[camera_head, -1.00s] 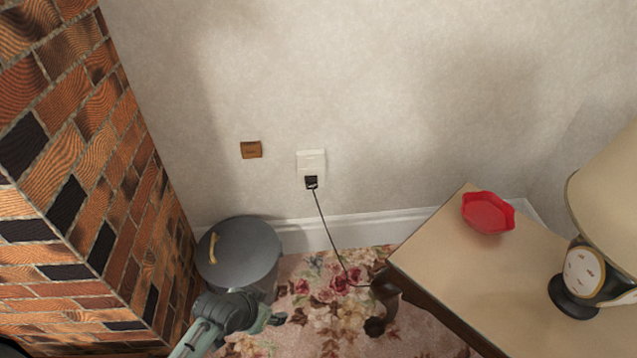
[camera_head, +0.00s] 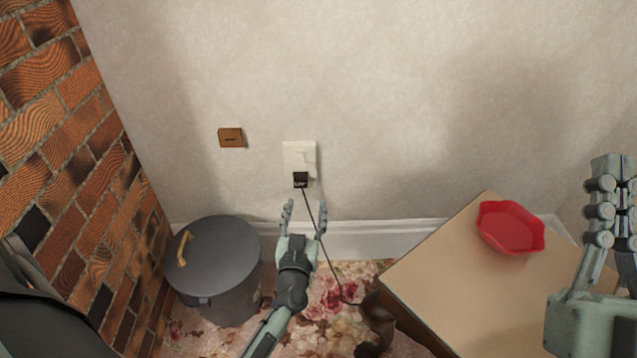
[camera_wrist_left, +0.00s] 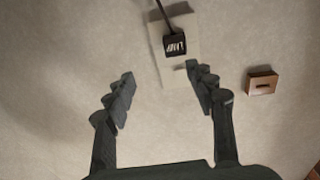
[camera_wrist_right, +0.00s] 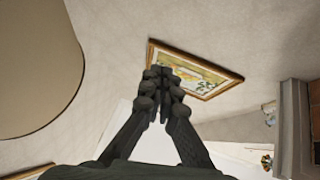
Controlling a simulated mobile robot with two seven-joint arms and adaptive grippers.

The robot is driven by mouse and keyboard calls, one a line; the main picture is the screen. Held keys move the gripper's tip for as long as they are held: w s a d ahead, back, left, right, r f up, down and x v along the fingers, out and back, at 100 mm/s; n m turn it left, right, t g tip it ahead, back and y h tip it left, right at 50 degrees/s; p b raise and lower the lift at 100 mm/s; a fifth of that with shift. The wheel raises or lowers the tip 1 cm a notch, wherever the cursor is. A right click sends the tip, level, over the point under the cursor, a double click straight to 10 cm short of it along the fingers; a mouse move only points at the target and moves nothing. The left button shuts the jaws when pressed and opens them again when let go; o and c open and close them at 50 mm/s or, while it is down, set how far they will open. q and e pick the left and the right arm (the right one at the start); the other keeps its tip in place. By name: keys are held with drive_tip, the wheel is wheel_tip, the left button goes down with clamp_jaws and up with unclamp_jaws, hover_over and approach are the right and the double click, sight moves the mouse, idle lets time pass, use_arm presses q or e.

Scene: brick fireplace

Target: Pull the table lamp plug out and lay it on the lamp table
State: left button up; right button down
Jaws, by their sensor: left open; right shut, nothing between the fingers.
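The black plug (camera_head: 300,180) sits in the lower part of the white wall socket (camera_head: 299,154). Its dark cord hangs down to the carpet near the table leg. In the left wrist view the plug (camera_wrist_left: 174,46) is beyond the fingertips. My left gripper (camera_head: 305,206) is open and empty, just below the plug and apart from it. My right gripper (camera_head: 612,160) is shut and empty at the right, over the lamp table's right side. The lamp table (camera_head: 430,270) is at lower right. The lamp is out of the head view; a large beige shape, probably its shade, shows in the right wrist view (camera_wrist_right: 35,60).
A red dish (camera_head: 510,228) sits on the table's back part. A grey lidded bin (camera_head: 215,265) stands left of my left arm. A small brown wall plate (camera_head: 231,137) is left of the socket. Bricks (camera_head: 60,150) bound the left side. The tabletop's front left is clear.

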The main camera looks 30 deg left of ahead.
use_arm(q)
drive_tip(key=shift+a+f+n+g+y, duration=0.45)
drive_tip(key=shift+a+n+y, duration=0.25)
drive_tip(key=shift+a+y, duration=0.25)
use_arm(e)
drive_tip(key=s+r, duration=0.1)
drive_tip(key=s+d+r+t, duration=0.1)
drive_tip(key=r, duration=0.1)
drive_tip(key=shift+t, duration=0.3)
use_arm(q)
drive_tip(key=shift+w+d, duration=0.1)
use_arm(e)
drive_tip(key=shift+f, duration=0.1)
